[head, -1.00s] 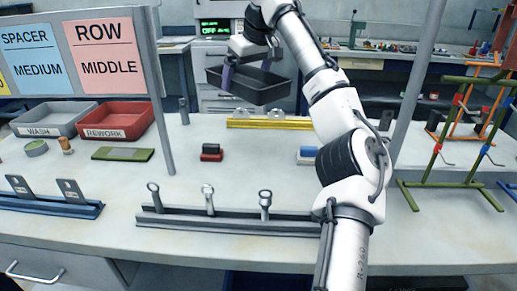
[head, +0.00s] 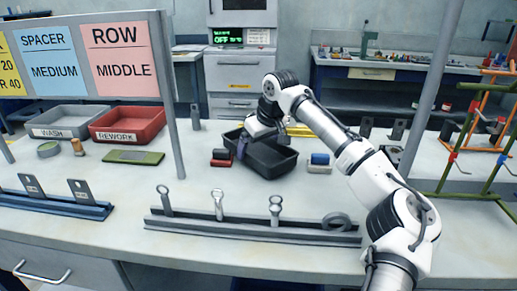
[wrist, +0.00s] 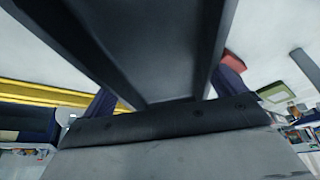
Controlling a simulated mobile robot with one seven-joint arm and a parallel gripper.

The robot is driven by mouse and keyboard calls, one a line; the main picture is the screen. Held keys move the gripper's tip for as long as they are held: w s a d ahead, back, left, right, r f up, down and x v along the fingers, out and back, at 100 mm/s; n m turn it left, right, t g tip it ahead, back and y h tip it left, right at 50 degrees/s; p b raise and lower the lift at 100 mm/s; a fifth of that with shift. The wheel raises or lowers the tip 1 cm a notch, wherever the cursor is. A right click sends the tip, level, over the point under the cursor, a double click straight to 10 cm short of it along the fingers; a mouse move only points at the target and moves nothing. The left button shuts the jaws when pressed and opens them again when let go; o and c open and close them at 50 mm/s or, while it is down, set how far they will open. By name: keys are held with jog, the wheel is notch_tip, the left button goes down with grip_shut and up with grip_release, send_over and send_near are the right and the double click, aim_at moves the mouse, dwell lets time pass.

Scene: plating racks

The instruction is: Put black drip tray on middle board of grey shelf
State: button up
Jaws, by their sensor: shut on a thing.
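The black drip tray (head: 270,160) is a dark rectangular tray with raised walls, near the middle of the head view. My gripper (head: 243,145) is shut on its left end, with a bluish finger against the wall. The tray looks low over the bench; I cannot tell whether it touches. In the wrist view the dark tray (wrist: 150,45) fills the upper middle, between the purple-blue fingers. I cannot make out a grey shelf with boards in either view.
Red and black blocks (head: 222,158) lie left of the tray, and a blue-and-white block (head: 320,162) lies right. A grey rail with ring-topped pegs (head: 250,230) runs in front. A red bin (head: 128,125), a sign post (head: 175,100) and a green frame (head: 450,160) stand around.

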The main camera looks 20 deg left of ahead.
jog(key=shift+f, duration=0.55)
jog(key=o, duration=0.7)
